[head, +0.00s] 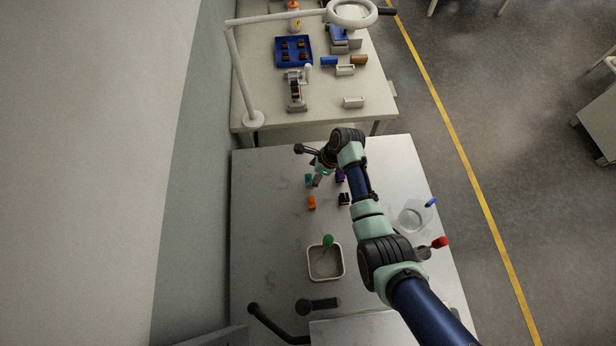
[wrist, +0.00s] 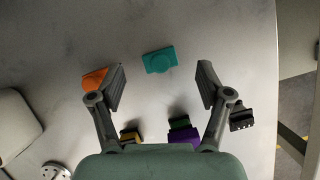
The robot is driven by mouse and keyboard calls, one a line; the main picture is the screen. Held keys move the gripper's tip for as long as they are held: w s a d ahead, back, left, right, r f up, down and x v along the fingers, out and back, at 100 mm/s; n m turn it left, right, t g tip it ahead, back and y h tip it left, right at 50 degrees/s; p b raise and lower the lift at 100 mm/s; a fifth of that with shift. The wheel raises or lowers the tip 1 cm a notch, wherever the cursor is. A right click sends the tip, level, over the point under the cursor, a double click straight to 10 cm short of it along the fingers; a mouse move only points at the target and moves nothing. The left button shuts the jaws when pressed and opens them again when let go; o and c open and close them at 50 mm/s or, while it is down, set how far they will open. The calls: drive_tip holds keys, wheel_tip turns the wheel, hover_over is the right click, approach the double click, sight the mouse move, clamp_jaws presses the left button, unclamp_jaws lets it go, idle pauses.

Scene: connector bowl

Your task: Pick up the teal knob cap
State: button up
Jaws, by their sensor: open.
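The teal knob cap (wrist: 160,60) lies on the grey table in the wrist view, a flat block with a round raised part. It is ahead of my gripper (wrist: 162,82), roughly centred between the fingertips. In the head view the teal knob cap (head: 309,179) is small, just left of my gripper (head: 318,180). The fingers are spread wide with nothing between them. I cannot tell the exact height of the fingertips above the table.
An orange part (wrist: 94,79) lies beside the left finger. A purple part (wrist: 183,134) and a black connector (wrist: 242,118) lie near the gripper. The table's left side is clear.

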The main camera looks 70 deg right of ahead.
drive_tip(key=x, duration=0.3)
drive_tip(key=shift+r, duration=0.1)
drive_tip(key=shift+c, duration=0.2)
drive_tip(key=c, duration=0.8)
